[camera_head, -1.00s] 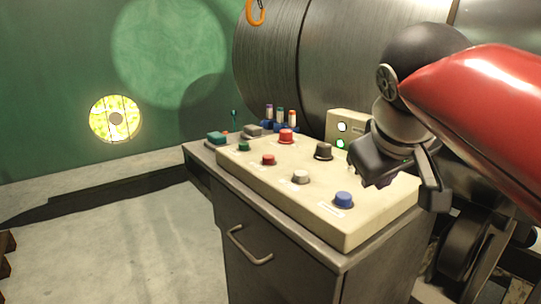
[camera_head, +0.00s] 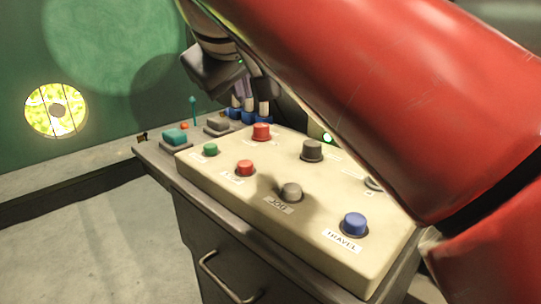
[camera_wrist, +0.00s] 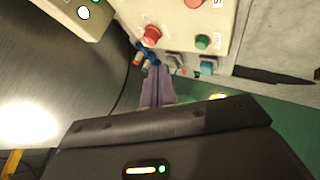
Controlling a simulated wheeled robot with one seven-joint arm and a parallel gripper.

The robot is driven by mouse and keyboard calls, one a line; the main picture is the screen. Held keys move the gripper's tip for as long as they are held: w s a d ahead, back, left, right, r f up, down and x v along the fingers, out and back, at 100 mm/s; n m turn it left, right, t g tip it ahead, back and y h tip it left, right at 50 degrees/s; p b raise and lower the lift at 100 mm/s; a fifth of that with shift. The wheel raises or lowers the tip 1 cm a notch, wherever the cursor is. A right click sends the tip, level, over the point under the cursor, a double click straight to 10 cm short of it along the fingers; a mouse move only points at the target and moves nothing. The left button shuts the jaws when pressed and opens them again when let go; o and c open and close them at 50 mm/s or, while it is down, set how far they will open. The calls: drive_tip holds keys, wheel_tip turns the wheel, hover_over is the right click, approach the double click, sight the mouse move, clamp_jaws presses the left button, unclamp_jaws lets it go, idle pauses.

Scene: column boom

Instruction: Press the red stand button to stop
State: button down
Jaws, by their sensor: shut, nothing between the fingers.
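Two red buttons show on the cream control panel (camera_head: 320,222): a smaller one (camera_head: 245,168) in the front row beside a green button (camera_head: 210,149), and a larger one (camera_head: 262,131) at the back. In the wrist view the smaller red button (camera_wrist: 193,2) is cut by the top edge, with a partly visible label beside it; the larger one (camera_wrist: 152,34) lies just beyond my fingertips. My gripper (camera_wrist: 157,70) is shut and empty. In the head view my gripper (camera_head: 240,82) hangs above the panel's far end, apart from both red buttons, its fingers partly hidden.
The panel also bears a grey button (camera_head: 291,192), a dark knob (camera_head: 312,150) and a blue button (camera_head: 354,223). Several small upright items in blue holders (camera_head: 248,115), a teal block (camera_head: 175,137) and a grey block (camera_head: 217,125) stand behind it. My red arm covers the right side.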

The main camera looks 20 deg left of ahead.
drive_tip(key=shift+f, duration=0.1)
drive_tip(key=b, duration=0.3)
hover_over(245, 166)
wheel_tip(245, 166, down, 8)
drive_tip(key=shift+r, duration=0.2)
drive_tip(key=shift+f+b, duration=0.55)
drive_tip(key=shift+f, duration=0.1)
idle(1.4)
drive_tip(key=shift+f, duration=0.3)
drive_tip(key=shift+f+b, duration=0.5)
drive_tip(key=shift+b, duration=0.15)
idle(0.5)
drive_tip(key=shift+r, duration=0.15)
drive_tip(key=shift+r+p, duration=0.8)
drive_tip(key=shift+p, duration=0.15)
